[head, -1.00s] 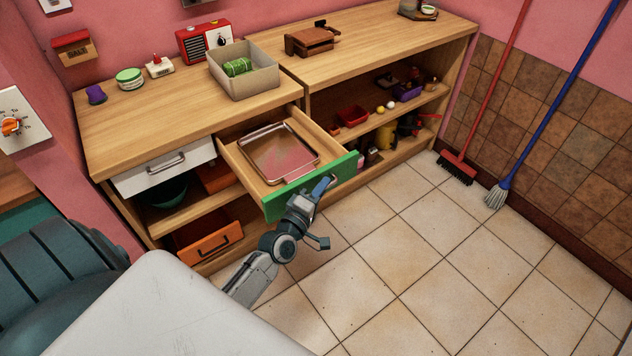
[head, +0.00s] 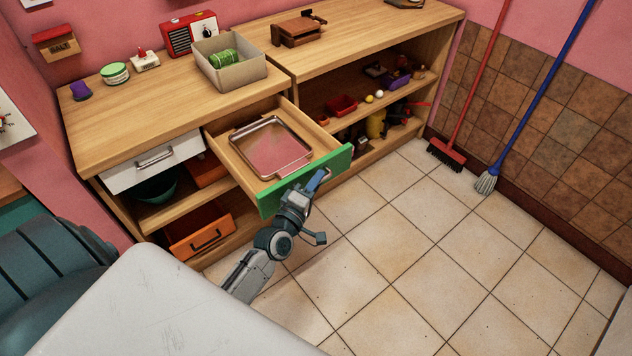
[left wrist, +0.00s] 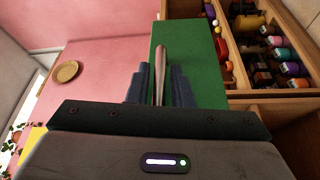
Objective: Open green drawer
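The green drawer (head: 305,182) is pulled well out of the left part of the wooden shelf unit. A metal tray (head: 272,148) lies inside it. My left gripper (head: 318,180) is at the drawer's green front. In the left wrist view, the green front (left wrist: 200,45) fills the middle, and its handle (left wrist: 160,75) lies between the two fingers (left wrist: 160,85). A narrow gap shows on each side of the handle, so the fingers look slightly open around it. My right gripper is not in view.
A white drawer (head: 150,162) is shut at the left, above an orange drawer (head: 200,232). A grey box (head: 230,72) stands on the wooden top. A broom (head: 447,152) and a mop (head: 487,182) lean at the right wall. The tiled floor (head: 400,255) is clear.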

